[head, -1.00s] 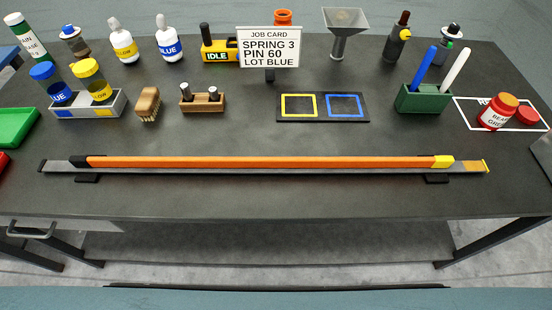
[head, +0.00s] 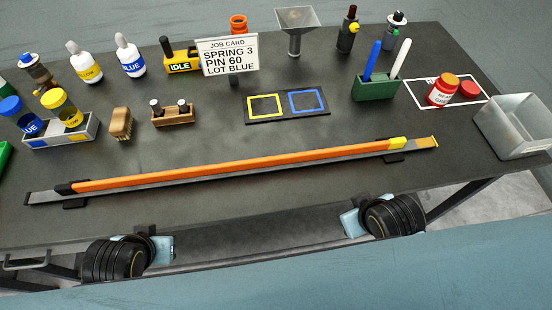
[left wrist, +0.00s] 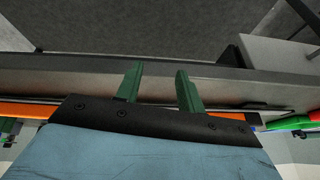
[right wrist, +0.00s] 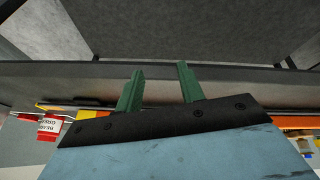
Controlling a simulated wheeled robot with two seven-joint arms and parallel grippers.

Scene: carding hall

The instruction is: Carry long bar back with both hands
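The long bar (head: 235,168) is orange, with a black left end and a yellow right end. It lies along a grey strip (head: 45,197) on the bench, with black rests under it, and slants up to the right in the head view. Part of its orange also shows in the left wrist view (left wrist: 30,112) and the right wrist view (right wrist: 290,122). My left gripper (left wrist: 160,68) and right gripper (right wrist: 160,68) each show two green fingers spread apart with nothing between them. In the head view both hands are at the bench's front edge, apart from the bar; their fingers cannot be made out there.
Behind the bar stand a pad with yellow and blue squares (head: 248,107), a wooden block (head: 172,118), a brush (head: 121,123), a green pen holder (head: 376,91) and a job card (head: 227,55). Bench (head: 290,140) is bare around the bar.

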